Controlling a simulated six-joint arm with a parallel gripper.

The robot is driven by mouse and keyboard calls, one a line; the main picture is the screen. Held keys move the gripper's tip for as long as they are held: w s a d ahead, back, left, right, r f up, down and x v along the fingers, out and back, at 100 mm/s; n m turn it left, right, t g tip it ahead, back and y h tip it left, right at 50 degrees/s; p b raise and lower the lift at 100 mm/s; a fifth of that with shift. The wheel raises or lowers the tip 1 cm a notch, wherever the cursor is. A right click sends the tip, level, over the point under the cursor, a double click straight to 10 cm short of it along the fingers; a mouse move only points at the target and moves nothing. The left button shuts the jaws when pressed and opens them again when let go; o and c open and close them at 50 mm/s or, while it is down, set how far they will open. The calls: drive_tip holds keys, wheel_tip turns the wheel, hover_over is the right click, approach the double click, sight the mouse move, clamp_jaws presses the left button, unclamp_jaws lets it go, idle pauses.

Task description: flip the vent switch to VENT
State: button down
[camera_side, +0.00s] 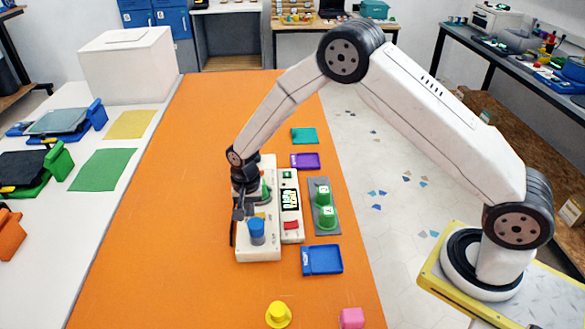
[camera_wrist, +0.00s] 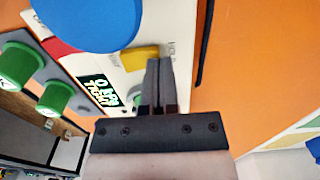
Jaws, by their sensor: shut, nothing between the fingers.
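A cream control panel (camera_side: 258,248) lies on the orange table. Its yellow switch (camera_wrist: 140,56) shows in the wrist view between two small printed labels; the one on the right seems to read VENT, the other is hard to read. The switch is a small yellow patch (camera_side: 260,215) in the side view, partly hidden. Which way it is tipped I cannot tell. My gripper (camera_wrist: 160,62) is shut and empty, its fingertips close to the switch's right end, over or beside the right label. Contact cannot be told. In the side view my gripper (camera_side: 239,212) is low over the panel's left part.
A big blue knob (camera_side: 257,231) stands just in front of the switch. A display (camera_side: 290,199) and red button (camera_side: 291,225) are to the right. Green knobs (camera_side: 327,217) stand on a grey plate beyond. A blue tray (camera_side: 322,260) lies in front; the table's left is clear.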

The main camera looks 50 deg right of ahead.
drive_tip(key=shift+f, duration=0.1)
drive_tip(key=shift+f, duration=0.15)
idle(0.3)
drive_tip(key=shift+s+d+r, duration=0.45)
idle(0.4)
wheel_tip(320, 180, up, 14)
drive_tip(key=w+a, duration=0.1)
drive_tip(key=shift+w+a, duration=0.35)
idle(0.5)
drive_tip(key=shift+f, duration=0.1)
